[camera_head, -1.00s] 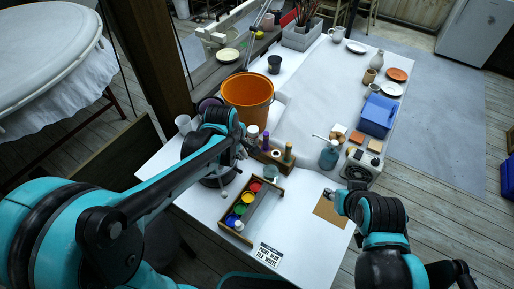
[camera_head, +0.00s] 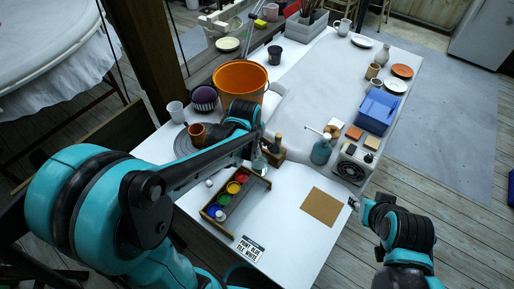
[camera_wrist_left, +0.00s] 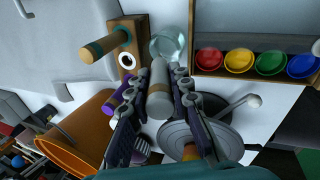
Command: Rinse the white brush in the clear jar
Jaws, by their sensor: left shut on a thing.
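The clear jar (camera_wrist_left: 168,46) stands between the wooden brush block and the paint tray; in the head view it (camera_head: 259,164) is partly hidden by my left arm. My left gripper (camera_wrist_left: 163,85) is shut on the white brush (camera_wrist_left: 159,96), seen nearly end-on between the fingers in the left wrist view. The brush appears close beside the jar in that picture; its tip and its height over the jar cannot be made out. In the head view my left gripper (camera_head: 256,142) is above the table by the block. My right gripper (camera_head: 353,203) is at the table's right edge, its fingers too small to read.
The wooden block (camera_wrist_left: 127,45) holds other brushes beside the jar. The paint tray (camera_head: 262,187) holds several colour cups. An orange bucket (camera_head: 240,78) stands behind my left arm.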

